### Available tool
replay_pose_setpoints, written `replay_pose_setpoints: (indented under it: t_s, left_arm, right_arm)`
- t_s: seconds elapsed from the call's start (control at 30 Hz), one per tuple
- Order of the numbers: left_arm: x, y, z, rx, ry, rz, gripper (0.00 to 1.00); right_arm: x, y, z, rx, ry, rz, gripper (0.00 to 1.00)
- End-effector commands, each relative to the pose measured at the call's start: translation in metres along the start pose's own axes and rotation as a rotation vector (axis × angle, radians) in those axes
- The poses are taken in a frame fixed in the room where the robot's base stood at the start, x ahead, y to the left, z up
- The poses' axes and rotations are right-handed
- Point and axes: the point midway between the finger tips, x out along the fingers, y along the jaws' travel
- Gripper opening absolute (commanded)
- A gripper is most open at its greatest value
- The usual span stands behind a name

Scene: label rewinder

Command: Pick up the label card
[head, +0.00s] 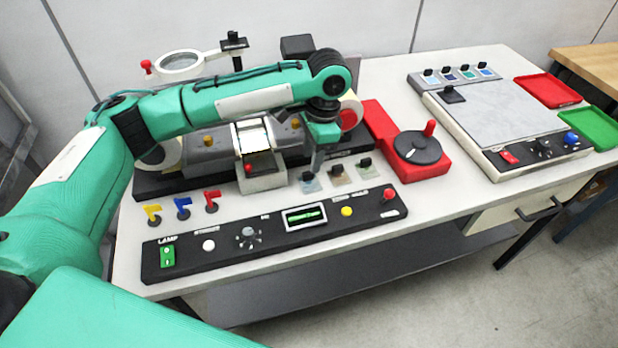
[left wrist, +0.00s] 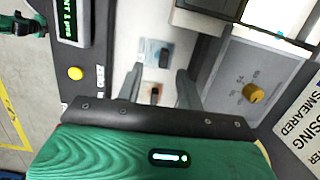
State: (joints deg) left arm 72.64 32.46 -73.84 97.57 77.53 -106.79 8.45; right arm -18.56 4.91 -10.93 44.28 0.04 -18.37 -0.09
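Several small label cards with black grips lie in a row on the white table behind the control panel. In the head view they are a bluish card (head: 309,187), a greenish-beige card (head: 341,180) and a greyish card (head: 366,171). My left gripper (head: 317,168) points down over the left end of this row. In the left wrist view it (left wrist: 160,70) is open and empty, its fingers apart. The bluish card (left wrist: 150,50) shows just beyond the fingertips, and a brownish card (left wrist: 147,94) lies between the fingers. The third card is hidden there. My right gripper is out of view.
The black control panel (head: 275,240) with buttons lies in front of the cards. The rewinder machine (head: 210,165) stands behind, with a red crank unit (head: 440,165) to the right. Coloured levers (head: 183,206) stand at the left. Table space right of the panel is clear.

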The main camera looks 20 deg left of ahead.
Motion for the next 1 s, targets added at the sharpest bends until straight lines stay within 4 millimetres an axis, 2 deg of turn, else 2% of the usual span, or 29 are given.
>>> replay_pose_setpoints:
  t_s: [0.17, 0.43, 0.73, 0.9, 0.93, 1.0]
  left_arm:
    - [0.013, -0.002, 0.0, -0.001, -0.002, 0.001, 0.37]
    - [0.05, -0.006, -0.002, 0.001, -0.001, 0.001, 0.37]
    - [0.056, -0.006, -0.002, 0.001, 0.0, 0.0, 0.37]
    - [0.056, -0.006, -0.002, 0.001, 0.0, 0.0, 0.04]
    - [0.056, -0.006, -0.002, 0.001, 0.0, 0.0, 0.0]
    - [0.056, -0.006, -0.002, 0.001, 0.0, 0.0, 0.0]
  right_arm:
    - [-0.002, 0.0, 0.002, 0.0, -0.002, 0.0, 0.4]
    - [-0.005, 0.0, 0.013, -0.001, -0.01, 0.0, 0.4]
    - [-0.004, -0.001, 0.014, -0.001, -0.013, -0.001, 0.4]
    - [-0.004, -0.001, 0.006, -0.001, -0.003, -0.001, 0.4]
    - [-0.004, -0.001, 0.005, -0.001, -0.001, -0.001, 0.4]
    - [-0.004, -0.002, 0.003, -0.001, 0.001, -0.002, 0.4]
